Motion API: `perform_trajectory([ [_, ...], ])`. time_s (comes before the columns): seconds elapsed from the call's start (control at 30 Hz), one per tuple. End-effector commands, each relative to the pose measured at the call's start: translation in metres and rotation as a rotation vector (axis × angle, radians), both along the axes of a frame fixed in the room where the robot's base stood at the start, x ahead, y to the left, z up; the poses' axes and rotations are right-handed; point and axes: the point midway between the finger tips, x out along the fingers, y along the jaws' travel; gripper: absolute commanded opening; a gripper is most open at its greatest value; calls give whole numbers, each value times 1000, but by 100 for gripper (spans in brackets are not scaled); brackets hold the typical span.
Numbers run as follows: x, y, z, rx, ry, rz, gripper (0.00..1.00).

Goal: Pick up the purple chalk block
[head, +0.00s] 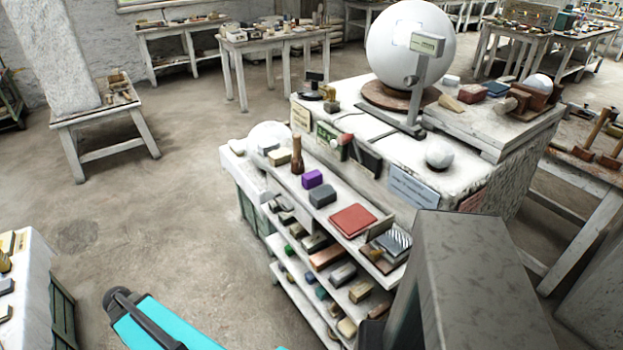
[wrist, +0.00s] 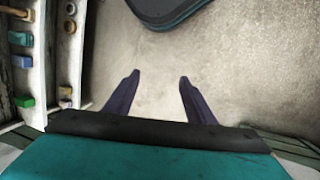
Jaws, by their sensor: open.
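The purple chalk block (head: 312,179) lies on the top board of the white shelf unit (head: 345,238) in the head view. It sits between a brown wooden-handled tool (head: 297,156) and a dark grey-green block (head: 322,196). I cannot make out the purple block in the wrist view. My gripper (wrist: 158,82) is open in the wrist view, with two dark fingers apart and bare floor between them. It holds nothing and is away from the block. In the head view, my teal arm part shows at the bottom, well apart from the block.
A red flat slab (head: 353,220) lies right of the blocks on the top board. Lower shelves hold several coloured blocks. Behind stands a plaster-covered bench with a large white sphere (head: 410,42) and a sign stand (head: 421,80). The floor (head: 170,215) left of the shelf is clear.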

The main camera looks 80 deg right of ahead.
Motion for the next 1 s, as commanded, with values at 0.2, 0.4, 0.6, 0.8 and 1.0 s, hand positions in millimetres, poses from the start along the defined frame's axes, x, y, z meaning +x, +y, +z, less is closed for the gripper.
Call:
perform_trajectory([
  [0.2, 5, -87, 53, -87, -45, -214, 50],
  [0.4, -9, -164, 106, -167, -79, -412, 50],
  [0.6, -38, -238, 163, -251, -109, -612, 50],
  [0.8, -83, -305, 224, -337, -135, -814, 50],
  [1.0, -142, -363, 288, -428, -158, -1021, 50],
])
